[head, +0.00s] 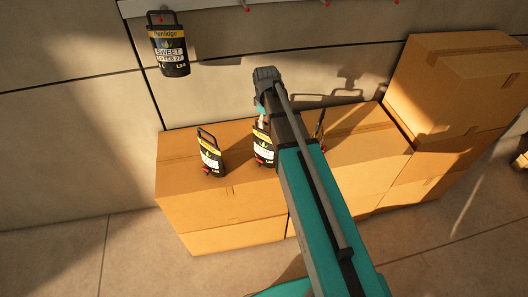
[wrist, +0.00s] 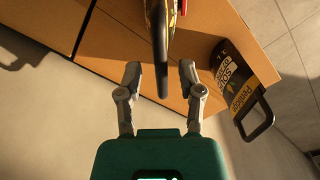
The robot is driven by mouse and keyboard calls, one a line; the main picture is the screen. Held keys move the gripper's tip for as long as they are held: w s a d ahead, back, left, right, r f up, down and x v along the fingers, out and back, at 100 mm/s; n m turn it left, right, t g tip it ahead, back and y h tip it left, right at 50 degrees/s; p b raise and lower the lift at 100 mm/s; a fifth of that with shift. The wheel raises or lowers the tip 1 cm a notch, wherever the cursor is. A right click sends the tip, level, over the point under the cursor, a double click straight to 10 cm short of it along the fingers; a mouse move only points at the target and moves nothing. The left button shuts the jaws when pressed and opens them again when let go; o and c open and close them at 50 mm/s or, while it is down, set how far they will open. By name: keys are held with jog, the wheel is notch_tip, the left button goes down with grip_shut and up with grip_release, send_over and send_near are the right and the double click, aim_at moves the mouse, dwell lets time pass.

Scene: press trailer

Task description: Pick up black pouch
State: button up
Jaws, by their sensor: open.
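Several black pouches with loop handles are in the head view. One black pouch (head: 210,156) stands on the left cardboard box, and another (head: 263,148) stands just right of it, partly hidden by my arm. A third (head: 319,124) is mostly hidden behind my arm. One more pouch (head: 169,50) hangs on the wall. In the wrist view my gripper (wrist: 160,72) is open, with a pouch's dark handle (wrist: 161,60) edge-on between its fingers, apart from both. A pouch with a label (wrist: 233,76) stands to the right there.
Closed cardboard boxes (head: 225,208) stand along the wall, with a taller stack (head: 450,80) at the right. A white rail (head: 225,12) with red-tipped hooks runs along the wall top. The floor in front (head: 140,262) is clear.

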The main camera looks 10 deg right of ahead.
jog(key=shift+f, duration=0.1)
jog(key=b, duration=0.5)
send_over(264, 145)
jog(key=w, duration=0.1)
jog(key=shift+d+f, duration=0.2)
jog(key=shift+f, duration=1.05)
jog(key=shift+d+f, duration=0.2)
jog(key=shift+f, duration=1.05)
jog(key=shift+c, duration=0.2)
grip_shut()
